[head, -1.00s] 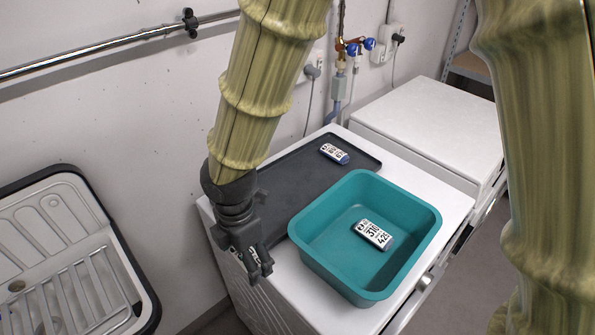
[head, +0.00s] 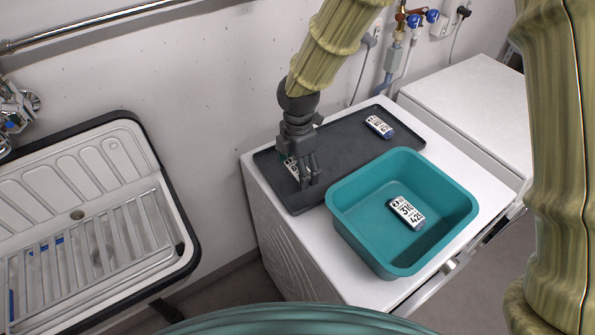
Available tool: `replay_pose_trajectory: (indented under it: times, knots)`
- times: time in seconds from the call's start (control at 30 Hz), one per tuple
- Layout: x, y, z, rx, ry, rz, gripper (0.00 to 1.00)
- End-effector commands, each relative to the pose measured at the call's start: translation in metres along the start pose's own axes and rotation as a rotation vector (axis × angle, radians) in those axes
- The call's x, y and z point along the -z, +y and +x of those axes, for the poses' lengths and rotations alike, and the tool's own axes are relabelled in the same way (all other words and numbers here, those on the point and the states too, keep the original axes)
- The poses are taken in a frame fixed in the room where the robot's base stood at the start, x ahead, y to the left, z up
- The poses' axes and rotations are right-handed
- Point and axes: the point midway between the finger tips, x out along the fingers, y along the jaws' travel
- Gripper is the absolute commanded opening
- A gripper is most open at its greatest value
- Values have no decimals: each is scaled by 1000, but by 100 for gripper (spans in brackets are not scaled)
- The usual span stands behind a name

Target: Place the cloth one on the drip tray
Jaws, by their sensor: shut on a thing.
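The dark grey drip tray (head: 345,147) lies on top of the white front washer. My gripper (head: 308,180) points down over the left end of the tray, its fingers shut on a small item with a white, black-printed label (head: 292,168). The fingers hide much of this item, so I cannot tell whether it is the cloth one. I cannot tell whether it touches the tray. A similar labelled item with a blue end (head: 380,127) lies at the tray's far right. Another labelled item (head: 406,212) lies inside the teal bin (head: 350,218).
The teal bin stands beside the tray, close to its near edge. A second white machine (head: 470,95) stands to the right. A wall and pipes are behind. The tray's middle is clear.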

Motion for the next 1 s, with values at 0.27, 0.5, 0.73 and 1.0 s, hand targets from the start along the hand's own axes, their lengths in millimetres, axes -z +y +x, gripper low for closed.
replay_pose_trajectory:
  times: [0.27,0.5,0.73,1.0]
  knots:
    - [-6,7,12,2,1,-1,56]
    - [-6,7,35,0,1,-1,56]
    - [-6,7,36,-1,1,-1,56]
    - [-7,7,39,-1,1,0,100]
